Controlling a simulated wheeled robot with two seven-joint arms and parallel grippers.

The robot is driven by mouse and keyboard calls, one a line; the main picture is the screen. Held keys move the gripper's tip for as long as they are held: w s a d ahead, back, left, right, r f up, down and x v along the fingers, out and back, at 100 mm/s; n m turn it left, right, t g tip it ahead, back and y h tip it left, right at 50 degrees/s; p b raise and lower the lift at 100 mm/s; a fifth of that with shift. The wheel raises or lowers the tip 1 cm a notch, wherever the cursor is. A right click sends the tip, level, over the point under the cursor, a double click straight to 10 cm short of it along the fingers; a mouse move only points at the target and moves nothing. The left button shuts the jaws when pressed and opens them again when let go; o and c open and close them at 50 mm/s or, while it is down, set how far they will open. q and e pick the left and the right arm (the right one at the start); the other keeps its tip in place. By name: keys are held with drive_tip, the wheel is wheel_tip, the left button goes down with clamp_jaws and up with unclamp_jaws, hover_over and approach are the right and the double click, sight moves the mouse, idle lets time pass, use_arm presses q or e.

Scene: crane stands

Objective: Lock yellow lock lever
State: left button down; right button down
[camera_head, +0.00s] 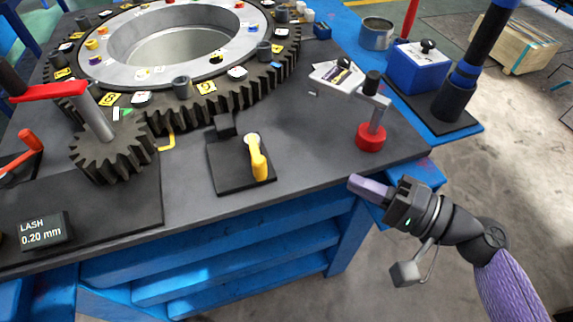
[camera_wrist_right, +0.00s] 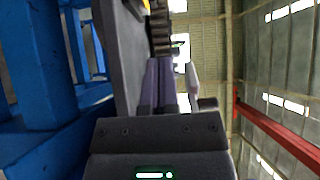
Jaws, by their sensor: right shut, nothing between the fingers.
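The yellow lock lever (camera_head: 258,160) stands on a dark square base plate (camera_head: 232,178) near the front edge of the table, in the head view. Its pale round pivot is at the back and its handle points toward the front edge. My right gripper (camera_head: 356,184) is shut and empty, beside the table's front right edge, to the right of the lever and apart from it. Its purple fingers (camera_wrist_right: 160,80) lie together in the right wrist view. A bit of yellow shows at the top of that view; I cannot tell what it is. My left gripper is not in view.
A red-based crank post (camera_head: 370,138) stands at the table's right corner. A small toothed gear (camera_head: 112,150) and a large ring gear (camera_head: 265,82) occupy the left and back. A lash display (camera_head: 42,232) sits front left. The tabletop between lever and red-based post is clear.

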drive_tip(key=x, duration=0.7)
drive_tip(key=shift+w+a+r+p, duration=0.1)
drive_tip(key=shift+w+a+p, duration=0.1)
drive_tip(key=shift+a+p, duration=0.15)
drive_tip(key=a, duration=0.3)
drive_tip(key=shift+s+a+p, duration=0.25)
drive_tip(key=shift+p, duration=0.15)
drive_tip(key=shift+s+a, duration=0.1)
drive_tip(key=shift+a, duration=0.3)
